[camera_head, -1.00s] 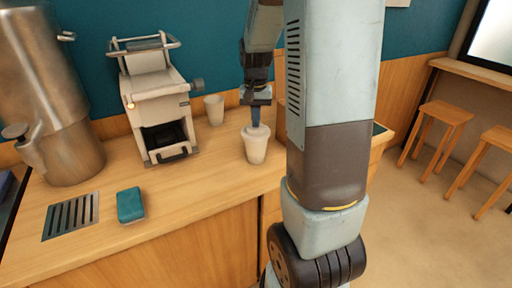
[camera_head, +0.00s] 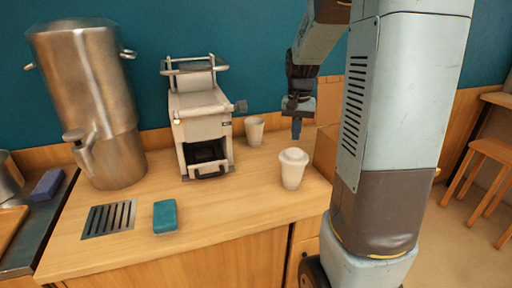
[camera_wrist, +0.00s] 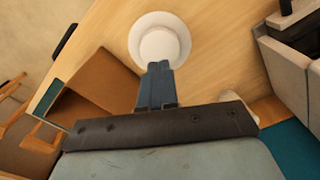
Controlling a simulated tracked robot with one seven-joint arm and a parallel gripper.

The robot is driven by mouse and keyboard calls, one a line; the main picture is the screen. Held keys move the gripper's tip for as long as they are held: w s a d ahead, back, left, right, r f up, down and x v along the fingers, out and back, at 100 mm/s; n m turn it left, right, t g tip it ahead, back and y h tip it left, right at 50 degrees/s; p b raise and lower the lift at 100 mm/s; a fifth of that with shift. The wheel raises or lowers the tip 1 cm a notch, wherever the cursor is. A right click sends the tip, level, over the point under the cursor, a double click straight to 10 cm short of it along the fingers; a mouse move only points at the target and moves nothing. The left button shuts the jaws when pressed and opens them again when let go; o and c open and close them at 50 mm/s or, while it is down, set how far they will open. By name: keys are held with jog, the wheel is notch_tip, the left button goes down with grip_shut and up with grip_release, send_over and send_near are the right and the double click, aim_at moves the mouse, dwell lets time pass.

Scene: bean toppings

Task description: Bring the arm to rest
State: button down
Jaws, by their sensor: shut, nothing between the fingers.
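My gripper (camera_head: 296,130) is shut and empty, pointing down above the counter.
A white machine (camera_head: 202,130), a second cup (camera_head: 254,130) and a steel urn (camera_head: 97,100) stand on the wooden counter (camera_head: 235,200). A teal sponge (camera_head: 165,216) lies beside a drain grate (camera_head: 109,219). A brown box (camera_head: 325,150) stands close right of my gripper.

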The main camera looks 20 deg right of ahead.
jog(key=s+a+r+n+t, duration=0.2)
jog(key=s+a+r, duration=0.3)
jog(key=s, duration=0.5)
jog(key=s+a+r+n+t, duration=0.3)
jog(key=s+a+r, duration=0.3)
jog(key=s, duration=0.4)
jog(key=shift+s+a+n+t, duration=0.3)
jog(key=shift+a+n, duration=0.2)
jog(key=shift+a, duration=0.15)
